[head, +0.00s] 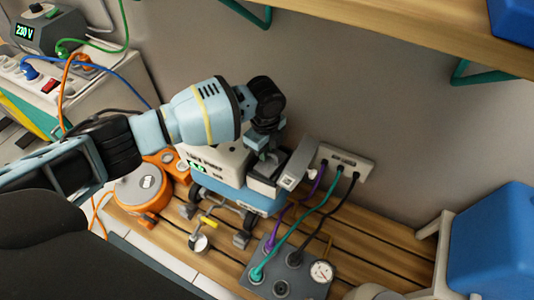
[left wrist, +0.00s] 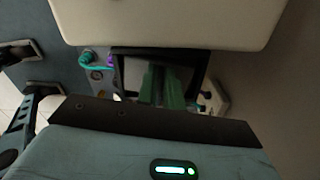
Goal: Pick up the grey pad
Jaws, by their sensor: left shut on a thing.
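My left gripper (head: 267,153) reaches down over an open dark-sided box (head: 262,186) beside the white-topped blue unit. It is shut on a small grey piece, which I take to be the grey pad (head: 268,168); the fingers and box hide most of it. A light grey, tilted flat piece (head: 298,165) stands just right of the gripper. In the left wrist view, a dark frame (left wrist: 205,75) surrounds a dim grey and green area; the pad's outline is not clear there. My right gripper is not in view.
The blue unit (head: 228,192) stands on a slatted wooden bench (head: 370,262). An orange round device (head: 140,190) is at its left. A grey block with plugged cables and a gauge (head: 290,275) is in front. A wall socket strip (head: 345,160) is behind; a blue bin (head: 495,245) is right.

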